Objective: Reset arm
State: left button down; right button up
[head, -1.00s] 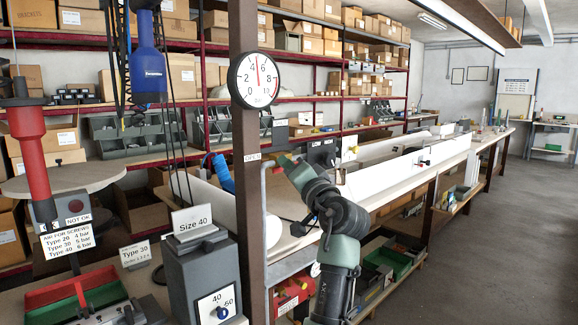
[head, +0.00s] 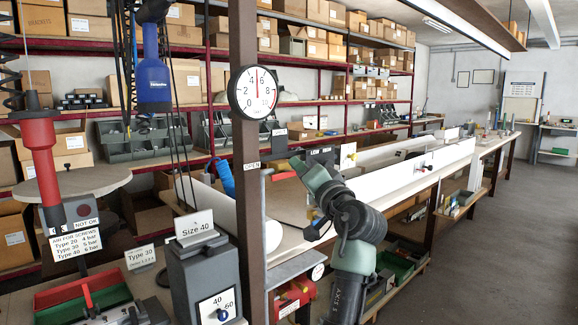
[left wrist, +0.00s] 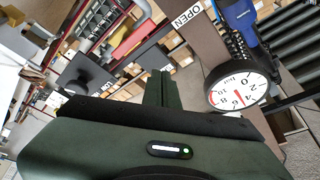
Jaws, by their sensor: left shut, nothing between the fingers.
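My left arm rises from the bottom of the head view, right of the brown post (head: 248,180). My left gripper (head: 297,163) is at its upper end, tilted up and left, just right of the post. In the left wrist view the dark green fingers (left wrist: 161,78) are together with nothing between them. The dial gauge (head: 254,92) on the post also shows in the left wrist view (left wrist: 238,88), right of the fingers. My right gripper is not in view.
A workbench with a long white profile (head: 408,175) runs back on the right. Left are a red screwdriver (head: 40,150), a blue hanging screwdriver (head: 153,75) and a grey Size 40 block (head: 205,280). Shelves of boxes stand behind. The floor (head: 500,250) at right is clear.

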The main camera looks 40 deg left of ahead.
pick_arm(q)
jog(key=d, duration=0.1)
jog(key=d+f, duration=0.1)
jog(key=d, duration=0.1)
jog(key=d+f+b, duration=0.1)
jog(key=shift+s+d, duration=0.15)
jog(key=shift+d, duration=0.1)
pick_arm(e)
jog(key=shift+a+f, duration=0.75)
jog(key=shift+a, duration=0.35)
